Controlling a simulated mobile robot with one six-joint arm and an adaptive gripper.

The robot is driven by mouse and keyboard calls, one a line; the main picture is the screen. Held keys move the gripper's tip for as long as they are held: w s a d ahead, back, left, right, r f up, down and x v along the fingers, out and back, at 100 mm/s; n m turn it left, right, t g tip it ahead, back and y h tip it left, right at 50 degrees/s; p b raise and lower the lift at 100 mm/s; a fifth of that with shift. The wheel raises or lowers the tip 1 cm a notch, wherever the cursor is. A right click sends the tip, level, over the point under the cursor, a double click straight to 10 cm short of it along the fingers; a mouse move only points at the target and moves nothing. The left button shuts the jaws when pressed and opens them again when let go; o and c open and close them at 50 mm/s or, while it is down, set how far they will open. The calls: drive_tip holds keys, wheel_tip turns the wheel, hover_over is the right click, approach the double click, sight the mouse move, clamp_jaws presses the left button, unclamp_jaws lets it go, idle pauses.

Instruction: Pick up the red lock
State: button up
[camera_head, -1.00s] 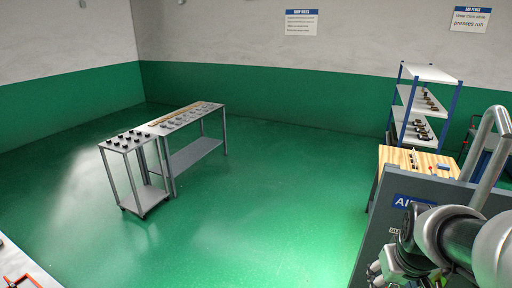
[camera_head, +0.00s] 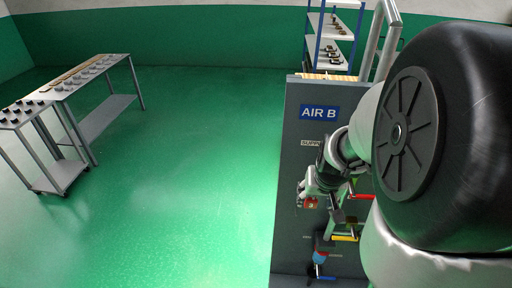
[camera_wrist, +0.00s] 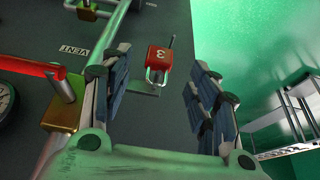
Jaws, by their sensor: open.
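The red lock (camera_wrist: 158,58) is a small red block with a "3" on its face and a metal shackle. In the wrist view it is by a small metal bracket on the dark panel, in the gap between my fingers and beyond them. A small red patch at my gripper in the head view (camera_head: 310,202) appears to be the same lock. My gripper (camera_wrist: 160,82) is open, with one dark-padded finger on each side of the lock and no visible contact. In the head view my gripper (camera_head: 308,190) is in front of the panel, its fingers small and partly unclear.
The grey panel (camera_head: 290,150) carries an "AIR B" sign (camera_head: 319,113), pipes, a red-handled valve (camera_head: 361,196), a yellow handle (camera_head: 344,238) and a blue-red fitting (camera_head: 321,250). A red lever (camera_wrist: 35,67) and brass fitting (camera_wrist: 62,114) are left of my fingers. Open green floor (camera_head: 190,190) is left.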

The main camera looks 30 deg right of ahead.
sight(312, 200)
drive_tip(key=b+x, duration=0.1)
drive_tip(key=x, duration=0.1)
drive_tip(key=b+x, duration=0.2)
drive_tip(key=x, duration=0.1)
drive_tip(key=shift+w+d+f, duration=0.15)
drive_tip(key=shift+w+d, duration=0.05)
drive_tip(key=shift+w, duration=0.25)
drive_tip(key=shift+s, duration=0.1)
drive_tip(key=shift+c, duration=0.6)
drive_tip(key=c, duration=1.1)
drive_tip(key=shift+o, duration=0.2)
drive_tip(key=shift+r, duration=0.2)
